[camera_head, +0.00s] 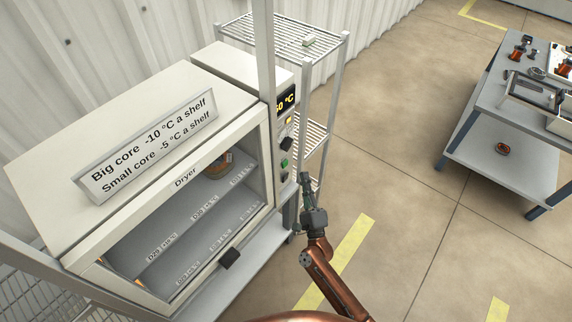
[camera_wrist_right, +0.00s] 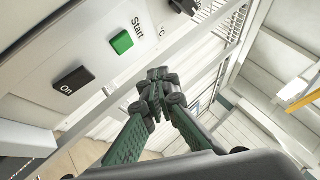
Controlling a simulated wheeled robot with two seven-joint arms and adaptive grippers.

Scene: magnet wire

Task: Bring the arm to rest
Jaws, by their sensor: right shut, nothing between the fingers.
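My right gripper (camera_head: 305,182) is at the right side of the dryer's control panel, on a copper-coloured arm that comes in from the bottom. In the right wrist view its green fingers (camera_wrist_right: 156,92) meet at the tips, shut and empty. The green Start button (camera_wrist_right: 122,42) and the black On button (camera_wrist_right: 73,81) lie left of the fingers, apart from them. The dryer (camera_head: 185,175) has its glass door closed, and a core (camera_head: 217,165) shows inside on a shelf. My left gripper is out of view.
A wire rack (camera_head: 325,50) stands behind the dryer, close to my right gripper. A metal table (camera_head: 490,115) with parts on it stands at the far right. The floor (camera_head: 400,200) between them is clear, with yellow stripes.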

